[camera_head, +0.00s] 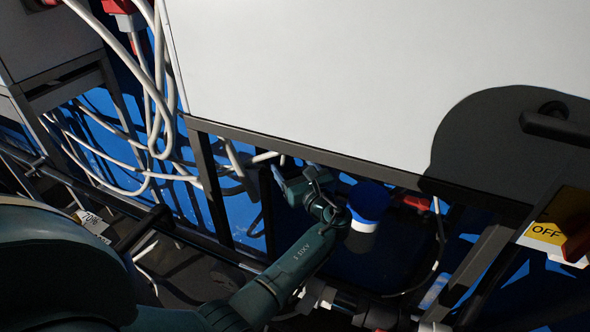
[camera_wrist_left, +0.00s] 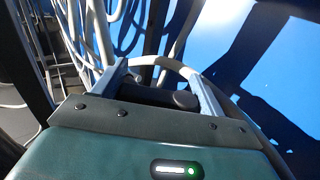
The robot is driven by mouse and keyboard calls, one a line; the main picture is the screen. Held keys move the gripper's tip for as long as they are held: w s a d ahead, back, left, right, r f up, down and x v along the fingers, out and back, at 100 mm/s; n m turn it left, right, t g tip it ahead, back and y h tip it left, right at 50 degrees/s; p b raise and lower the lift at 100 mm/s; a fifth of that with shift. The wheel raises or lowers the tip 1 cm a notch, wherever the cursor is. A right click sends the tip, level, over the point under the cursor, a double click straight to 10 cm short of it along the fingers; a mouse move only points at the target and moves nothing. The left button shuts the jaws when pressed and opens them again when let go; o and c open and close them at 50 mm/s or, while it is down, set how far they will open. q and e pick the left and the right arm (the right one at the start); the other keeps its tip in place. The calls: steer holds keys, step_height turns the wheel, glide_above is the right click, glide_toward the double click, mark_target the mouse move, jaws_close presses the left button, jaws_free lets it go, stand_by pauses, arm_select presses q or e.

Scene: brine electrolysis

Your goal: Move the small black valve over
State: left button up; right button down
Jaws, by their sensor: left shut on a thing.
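My left arm reaches in from the lower left in the head view. Its gripper (camera_head: 300,188) is under the front edge of the white cabinet, in shadow. In the left wrist view the two pale fingers (camera_wrist_left: 160,78) stand apart, shut on a dark part with a rounded knob, which appears to be the small black valve (camera_wrist_left: 185,99). Its outline is partly hidden by the gripper body. A pale curved hose (camera_wrist_left: 165,62) passes just beyond the fingertips; I cannot tell whether it touches them. My right gripper is not in view.
A white cabinet (camera_head: 330,70) overhangs the work area on a dark frame (camera_head: 210,185). White hoses (camera_head: 155,110) hang at the left. A blue-and-white cylinder (camera_head: 367,205) is just right of the gripper. A yellow OFF label (camera_head: 546,232) is at the right.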

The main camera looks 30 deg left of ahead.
arm_select(q)
steer(key=shift+n+g+y, duration=0.3)
steer(key=shift+g, duration=0.1)
steer(key=o, duration=1)
